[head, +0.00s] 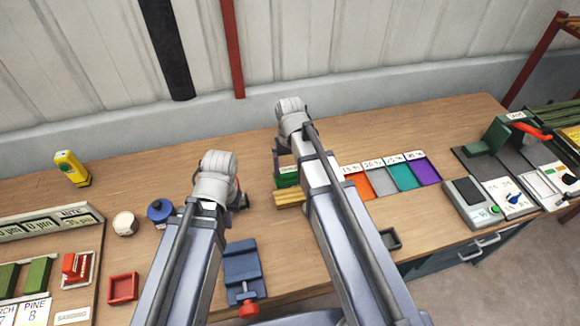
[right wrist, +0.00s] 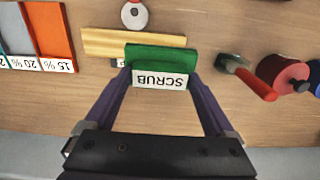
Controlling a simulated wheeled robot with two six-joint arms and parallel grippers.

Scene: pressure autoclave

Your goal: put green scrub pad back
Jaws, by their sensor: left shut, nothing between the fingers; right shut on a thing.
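The green scrub pad (right wrist: 162,57) is a green block with a white face marked SCRUB, seen upside down in the right wrist view. My right gripper (right wrist: 159,76) is shut on it, with one finger at each end. In the head view the pad (head: 287,181) shows partly behind my right arm, beside a pale wooden block (head: 288,198). The wooden block also shows just beyond the pad in the right wrist view (right wrist: 105,42). I cannot tell whether the pad touches the block or the table. My left gripper (head: 240,202) is shut and empty, to the left of the pad.
Colored trays labelled in percent (head: 381,179) lie to the right of the pad. A blue vise (head: 242,268) with a red knob stands at the front. A blue round container (head: 160,211) and a white roll (head: 125,223) stand left. Bare table lies behind.

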